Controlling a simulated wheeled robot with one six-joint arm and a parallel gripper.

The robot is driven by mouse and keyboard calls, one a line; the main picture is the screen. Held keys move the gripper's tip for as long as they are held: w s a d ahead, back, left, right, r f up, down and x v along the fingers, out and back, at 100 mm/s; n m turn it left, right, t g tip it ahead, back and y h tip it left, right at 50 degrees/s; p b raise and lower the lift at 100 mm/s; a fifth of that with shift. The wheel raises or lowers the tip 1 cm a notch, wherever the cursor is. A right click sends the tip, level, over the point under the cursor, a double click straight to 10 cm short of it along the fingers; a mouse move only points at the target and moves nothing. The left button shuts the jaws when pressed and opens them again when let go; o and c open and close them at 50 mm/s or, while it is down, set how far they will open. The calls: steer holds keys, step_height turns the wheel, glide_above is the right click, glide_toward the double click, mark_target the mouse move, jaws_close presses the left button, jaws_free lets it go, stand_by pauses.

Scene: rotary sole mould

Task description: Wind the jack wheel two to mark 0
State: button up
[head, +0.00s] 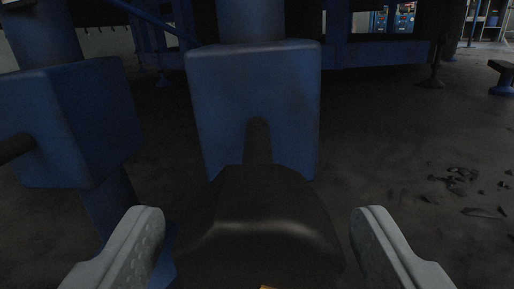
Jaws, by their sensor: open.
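My gripper (259,216) is open, with one grey finger at the lower left and one at the lower right. A black rounded piece (265,215) lies between the fingers, with a gap on both sides. It looks like the hub or part of a jack wheel; no full rim shows. A dark shaft (258,140) runs from it to a blue jack box (220,95) ahead. A small yellow patch (268,287) shows at the bottom edge. I cannot tell whether it is a mark. No number or mark 0 is readable.
A second blue jack box (95,110) on a post stands close at left, with a dark shaft (14,148) pointing left. Blue frame beams (380,52) cross behind. Dark debris (460,180) lies on the floor at right. The floor between is clear.

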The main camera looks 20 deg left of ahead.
steer(key=shift+x, duration=1.7)
steer(key=shift+c, duration=0.5)
steer(key=c, duration=0.9)
steer(key=shift+n, duration=0.3)
